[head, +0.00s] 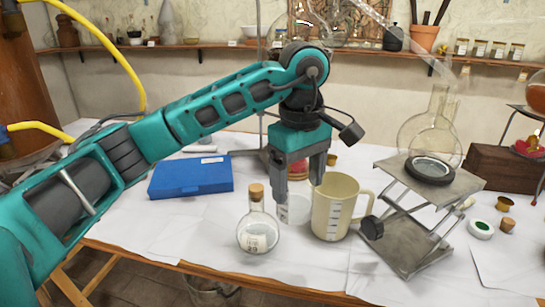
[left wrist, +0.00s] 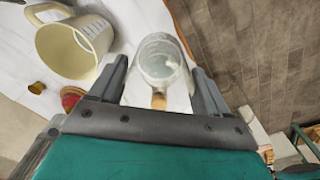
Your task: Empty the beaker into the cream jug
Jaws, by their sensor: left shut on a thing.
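The clear glass beaker (head: 295,211) is between the fingertips of my left gripper (head: 298,197), which points down and is shut on it. In the left wrist view the beaker (left wrist: 160,58) shows between the fingers of this gripper (left wrist: 160,82), with something pale and clear inside. I cannot tell whether its base touches the table. The cream jug (head: 334,210) stands upright just right of the beaker, apart from it, its handle to the right. In the left wrist view the jug (left wrist: 68,50) looks empty. My right gripper is out of view.
A corked round flask (head: 258,236) stands close to the beaker's left. A lab jack (head: 408,245) holding a dark ring (head: 430,170) stands right of the jug. A blue box (head: 190,177) lies at back left. White cloth is bare in front of the jug.

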